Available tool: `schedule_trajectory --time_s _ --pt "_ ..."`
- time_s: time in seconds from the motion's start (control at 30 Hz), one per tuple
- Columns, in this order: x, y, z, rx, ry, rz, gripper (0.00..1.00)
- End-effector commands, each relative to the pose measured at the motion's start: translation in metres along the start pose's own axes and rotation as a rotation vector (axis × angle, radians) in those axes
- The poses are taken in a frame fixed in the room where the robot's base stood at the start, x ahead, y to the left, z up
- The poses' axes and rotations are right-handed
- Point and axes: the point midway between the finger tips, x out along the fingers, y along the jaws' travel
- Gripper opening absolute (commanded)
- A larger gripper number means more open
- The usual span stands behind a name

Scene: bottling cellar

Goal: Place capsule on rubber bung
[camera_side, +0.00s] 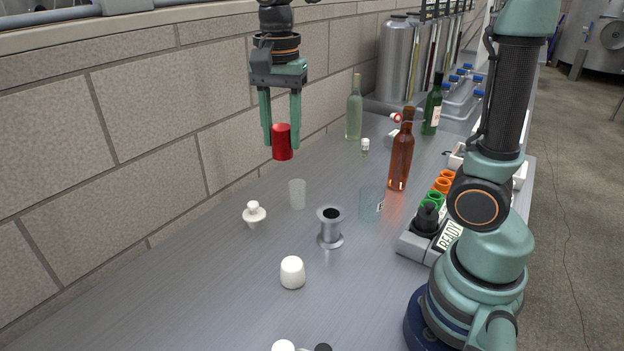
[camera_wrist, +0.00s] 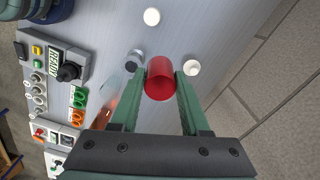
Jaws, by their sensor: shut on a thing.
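My gripper (camera_side: 282,138) is shut on a red capsule (camera_side: 281,146), held upright high above the bench. In the wrist view the capsule (camera_wrist: 160,84) sits between the fingertips (camera_wrist: 160,75), its open hollow end showing. A white, rounded, tapered piece that looks like the rubber bung (camera_side: 292,272) stands on the bench toward the front, clear of the capsule; it also shows at the top of the wrist view (camera_wrist: 151,16). Nothing is on top of it.
A white knobbed stopper (camera_side: 254,212), a frosted cup (camera_side: 297,194) and a flanged metal cylinder (camera_side: 330,228) stand near the bung. A brown bottle (camera_side: 401,155) and a control box (camera_side: 420,245) are to the right. A brick wall (camera_side: 150,120) runs along the left.

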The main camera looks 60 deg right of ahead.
Motion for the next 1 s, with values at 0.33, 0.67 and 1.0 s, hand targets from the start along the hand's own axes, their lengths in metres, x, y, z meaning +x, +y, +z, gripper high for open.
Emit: schedule_trajectory --time_s 0.33,0.67,1.0 --pt "0.008 0.027 0.054 -0.038 0.0 0.002 0.32" --pt "0.079 0.028 0.054 -0.037 -0.002 0.008 0.32" --pt "0.153 0.028 0.054 -0.037 -0.001 0.006 0.32"
